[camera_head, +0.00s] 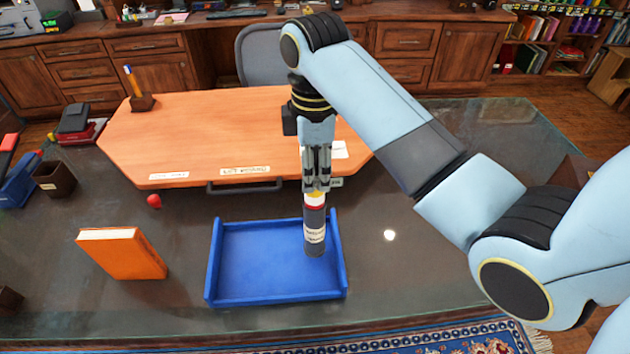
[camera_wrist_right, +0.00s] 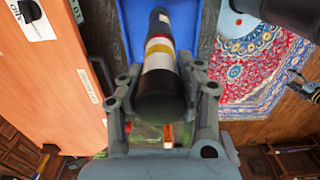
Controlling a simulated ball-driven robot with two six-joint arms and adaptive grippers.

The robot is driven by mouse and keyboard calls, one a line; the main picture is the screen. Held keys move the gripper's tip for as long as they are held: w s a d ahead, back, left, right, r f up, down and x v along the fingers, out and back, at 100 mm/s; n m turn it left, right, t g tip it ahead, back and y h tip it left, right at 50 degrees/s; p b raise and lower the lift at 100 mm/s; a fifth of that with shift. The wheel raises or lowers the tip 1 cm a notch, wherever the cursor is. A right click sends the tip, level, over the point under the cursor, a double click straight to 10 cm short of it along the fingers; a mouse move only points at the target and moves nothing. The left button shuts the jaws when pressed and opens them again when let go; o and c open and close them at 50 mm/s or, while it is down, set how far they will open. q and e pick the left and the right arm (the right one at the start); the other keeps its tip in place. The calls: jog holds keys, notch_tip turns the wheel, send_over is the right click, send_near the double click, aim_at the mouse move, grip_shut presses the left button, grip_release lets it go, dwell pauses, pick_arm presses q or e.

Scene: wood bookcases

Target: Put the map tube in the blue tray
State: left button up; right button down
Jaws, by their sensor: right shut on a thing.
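The map tube (camera_head: 314,238) is a dark cylinder with a white label and red and yellow bands. My right gripper (camera_head: 316,188) is shut on its upper end and holds it upright, over the right part of the blue tray (camera_head: 262,296). I cannot tell whether its lower end touches the tray floor. In the right wrist view the tube (camera_wrist_right: 158,75) lies between the fingers of my right gripper (camera_wrist_right: 160,95), with the blue tray (camera_wrist_right: 135,25) beyond it. The tray is otherwise empty.
An orange book (camera_head: 122,254) stands left of the tray, with a small red ball-like thing (camera_head: 154,201) behind it. An orange board (camera_head: 215,130) with a dark handle lies behind the tray. A dark cup (camera_head: 54,179) is at the far left. The glass tabletop right of the tray is clear.

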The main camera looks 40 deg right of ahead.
notch_tip(320, 180, down, 3)
jog(key=shift+r, duration=0.2)
jog(key=shift+f, duration=0.5)
jog(key=c, duration=0.9)
grip_release()
